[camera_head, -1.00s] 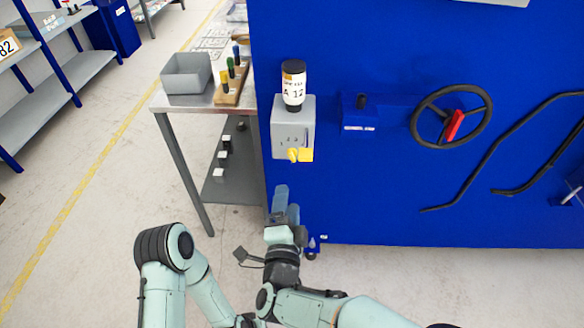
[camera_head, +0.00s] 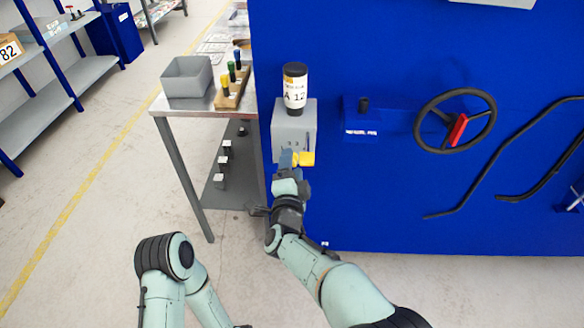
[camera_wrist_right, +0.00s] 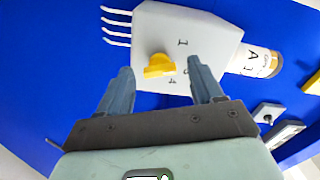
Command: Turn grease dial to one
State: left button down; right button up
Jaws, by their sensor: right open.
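The grease dial is a yellow knob (camera_head: 306,159) low on the front of a grey box (camera_head: 294,125) on the blue machine wall. In the right wrist view the yellow dial (camera_wrist_right: 158,66) lies between and beyond the two fingers, with black numerals around it; a 1 shows clearly. My right gripper (camera_head: 287,165) is at the lower front of the box and partly covers the dial. In the right wrist view this gripper (camera_wrist_right: 160,88) is open and empty, its fingers apart on either side of the dial. My left gripper does not show.
A bottle labelled A 12 (camera_head: 295,88) stands on top of the box. A blue block with a black knob (camera_head: 361,115) and a black handwheel (camera_head: 455,121) are to the right. A steel table (camera_head: 180,106) with a grey bin (camera_head: 187,77) stands to the left.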

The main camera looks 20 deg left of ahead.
jog(key=c, duration=1.1)
jog(key=shift+o, duration=0.2)
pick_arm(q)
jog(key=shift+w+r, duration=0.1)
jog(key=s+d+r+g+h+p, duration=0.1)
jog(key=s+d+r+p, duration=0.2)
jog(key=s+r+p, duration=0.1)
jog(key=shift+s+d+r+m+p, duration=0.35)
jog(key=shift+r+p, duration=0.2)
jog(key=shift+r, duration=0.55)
pick_arm(e)
jog(key=shift+n, duration=4)
